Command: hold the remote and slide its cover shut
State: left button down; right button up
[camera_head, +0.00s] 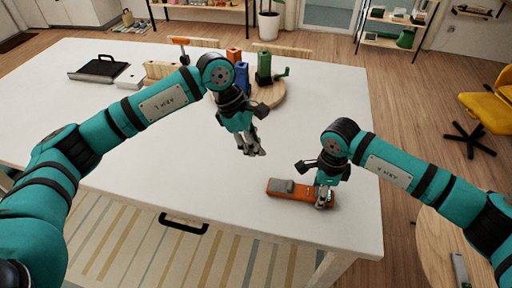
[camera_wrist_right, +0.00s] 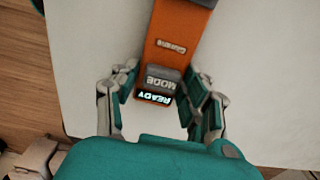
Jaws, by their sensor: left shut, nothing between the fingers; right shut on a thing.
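The orange remote (camera_head: 302,191) lies on the white table near its front right edge. A grey piece, which looks like the cover (camera_head: 283,186), sits on its left part. My right gripper (camera_head: 323,203) is shut on the remote's right end. In the right wrist view, the fingers (camera_wrist_right: 160,108) stand on both sides of the orange body (camera_wrist_right: 174,48), by a grey MODE key and a lit READY display. Only a corner of grey shows at the top of that view. My left gripper (camera_head: 253,151) is shut and empty, up and left of the remote and apart from it.
A round wooden board (camera_head: 268,97) with a green grinder-like thing (camera_head: 264,68) and blue and orange blocks stands behind my left gripper. A black case (camera_head: 97,68) and a white box (camera_head: 130,76) are at the back left. The table around the remote is clear.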

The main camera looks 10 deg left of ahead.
jog(key=o, duration=1.3)
jog(key=shift+o, duration=0.2)
notch_tip(320, 180, up, 12)
